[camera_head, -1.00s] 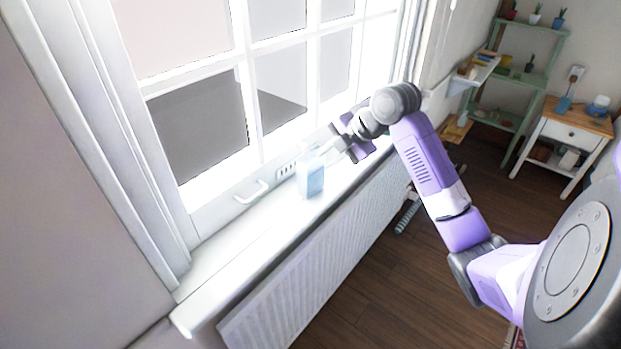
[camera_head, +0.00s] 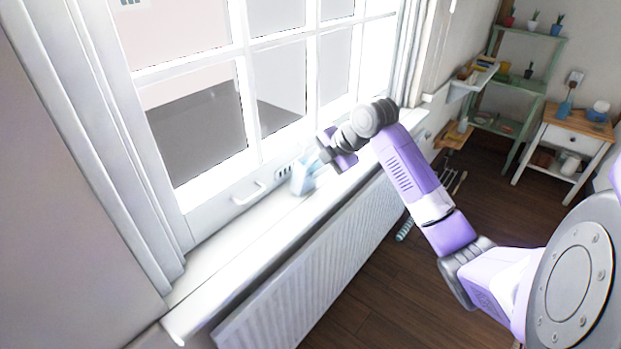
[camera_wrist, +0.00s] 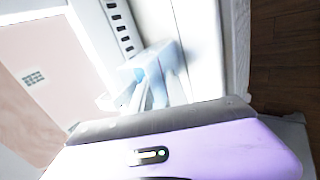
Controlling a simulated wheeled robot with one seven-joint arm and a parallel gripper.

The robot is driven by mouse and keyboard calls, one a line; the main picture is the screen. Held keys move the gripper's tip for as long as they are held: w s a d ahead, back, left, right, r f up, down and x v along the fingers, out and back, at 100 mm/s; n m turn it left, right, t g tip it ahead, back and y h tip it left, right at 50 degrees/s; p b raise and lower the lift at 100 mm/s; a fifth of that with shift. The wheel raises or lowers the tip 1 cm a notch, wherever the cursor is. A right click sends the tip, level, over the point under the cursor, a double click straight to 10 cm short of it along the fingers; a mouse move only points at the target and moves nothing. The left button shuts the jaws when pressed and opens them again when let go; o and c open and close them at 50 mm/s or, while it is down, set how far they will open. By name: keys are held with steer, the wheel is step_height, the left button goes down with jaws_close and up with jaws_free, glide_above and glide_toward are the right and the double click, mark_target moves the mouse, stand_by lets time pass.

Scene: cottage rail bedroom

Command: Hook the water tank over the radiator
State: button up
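The water tank is a pale blue, box-like container (camera_head: 303,178) at the window side of the white sill in the head view. It looks slightly tilted. It also shows in the wrist view (camera_wrist: 172,62), just beyond my fingers. My gripper (camera_head: 320,168) is at the tank's right side, at or touching it. In the wrist view the pale fingers (camera_wrist: 150,95) reach onto the tank and overlap it. Glare and blur hide whether they clamp it. The white ribbed radiator (camera_head: 310,265) is below the sill's front edge.
The window with a white handle (camera_head: 250,193) stands right behind the sill (camera_head: 225,262). The sill's left part is clear. A green shelf (camera_head: 515,85) and a wooden-topped side table (camera_head: 567,130) stand at the right. Dark floor lies in front of the radiator.

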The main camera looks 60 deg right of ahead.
jaws_close()
steer(key=shift+r, duration=0.1)
steer(key=shift+r, duration=0.15)
steer(key=shift+r+p, duration=0.8)
steer(key=shift+r, duration=0.65)
steer(key=s+a+b, duration=0.1)
steer(key=s+a, duration=0.1)
steer(key=s, duration=0.8)
steer(key=s+a+b, duration=0.2)
steer(key=s+a, duration=0.1)
steer(key=s, duration=0.8)
steer(key=shift+s, duration=0.25)
